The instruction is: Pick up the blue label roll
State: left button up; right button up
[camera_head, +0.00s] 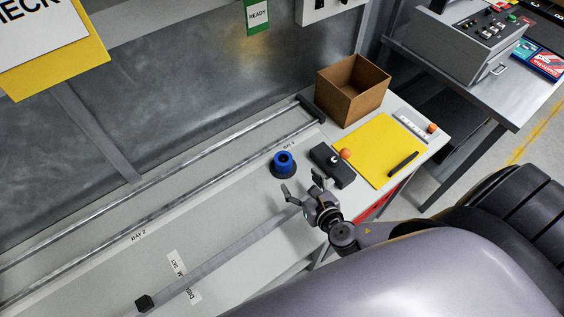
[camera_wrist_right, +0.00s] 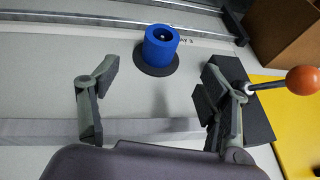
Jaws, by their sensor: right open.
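The blue label roll (camera_head: 284,161) stands upright on a dark round base on the light bench top, with its hole facing up. It also shows in the right wrist view (camera_wrist_right: 160,45), beyond my fingers and between their lines, a little right of centre. My right gripper (camera_head: 303,189) is open and empty, just in front of the roll and apart from it. In the wrist view its two fingers (camera_wrist_right: 152,88) stand wide apart with bare bench between them. My left gripper is not in view.
A dark box with an orange-knobbed lever (camera_head: 333,167) stands close right of the roll, near my right finger. A yellow sheet (camera_head: 378,148) and an open cardboard box (camera_head: 352,90) lie further right. Metal rails (camera_head: 190,165) run behind. The bench left of the roll is clear.

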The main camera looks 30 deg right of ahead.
aim_at(287, 165)
jog(key=b+x, duration=0.1)
jog(key=x, duration=0.2)
jog(key=b+x, duration=0.1)
jog(key=x, duration=0.2)
jog(key=shift+s+f+b, duration=0.1)
jog(key=shift+f+b, duration=0.15)
jog(key=shift+b, duration=0.05)
jog(key=b+x, duration=0.1)
jog(key=x, duration=0.1)
jog(key=shift+w, duration=0.4)
jog(key=b+x, duration=0.3)
jog(key=shift+w+d+f, duration=0.15)
jog(key=shift+w+f, duration=0.1)
jog(key=shift+w, duration=0.05)
jog(key=shift+w+f, duration=0.1)
jog(key=shift+w, duration=0.3)
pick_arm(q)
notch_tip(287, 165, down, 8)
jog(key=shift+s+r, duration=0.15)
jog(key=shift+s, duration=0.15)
pick_arm(e)
jog(key=shift+s, duration=0.1)
jog(key=shift+c, duration=0.7)
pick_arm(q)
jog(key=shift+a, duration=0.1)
pick_arm(e)
jog(key=c, duration=1.2)
jog(key=shift+o, duration=0.2)
